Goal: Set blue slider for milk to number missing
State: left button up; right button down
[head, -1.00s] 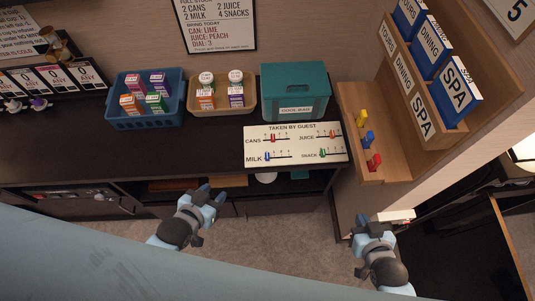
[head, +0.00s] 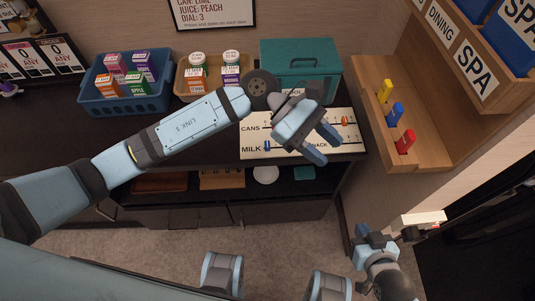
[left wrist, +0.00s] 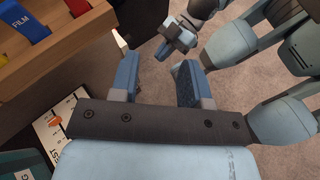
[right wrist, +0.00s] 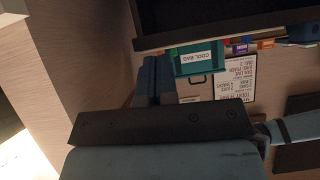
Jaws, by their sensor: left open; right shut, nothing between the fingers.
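The white slider board (head: 248,139) lies on the dark counter, partly covered by my left gripper. The blue milk slider (head: 267,147) shows just right of the word MILK, near the left end of its track. My left gripper (head: 326,145) is open and empty over the board's right half, right of the blue slider and apart from it. It hides the snack slider. The left wrist view shows its parted fingers (left wrist: 156,80) and a strip of the board (left wrist: 54,135) at the left. My right gripper (head: 361,237) is shut and empty, low in front of the counter at the right.
A blue basket (head: 101,105) and a tan basket (head: 184,91) of cartons stand left of the teal cool bag (head: 331,69). A wooden rack (head: 432,148) with yellow, blue and red pegs borders the board's right. A poster (head: 235,15) hangs behind.

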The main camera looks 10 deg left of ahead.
pick_arm(q)
jog(key=w+a+f+m+t+y+b, duration=0.2)
jog(key=w+a+f+m+y+b, duration=0.1)
jog(key=w+a+f+m+y, duration=0.3)
jog(key=m+t+y+b, duration=0.2)
jog(key=t+y+b, duration=0.15)
jog(key=y, duration=0.35)
send_near(267, 145)
jog(key=shift+t, duration=0.25)
jog(key=f, duration=0.8)
jog(key=shift+s+a+f, duration=0.1)
jog(key=shift+s, duration=0.1)
jog(key=shift+f, duration=0.75)
jog(key=shift+c, duration=0.2)
jog(key=c, duration=0.7)
grip_shut()
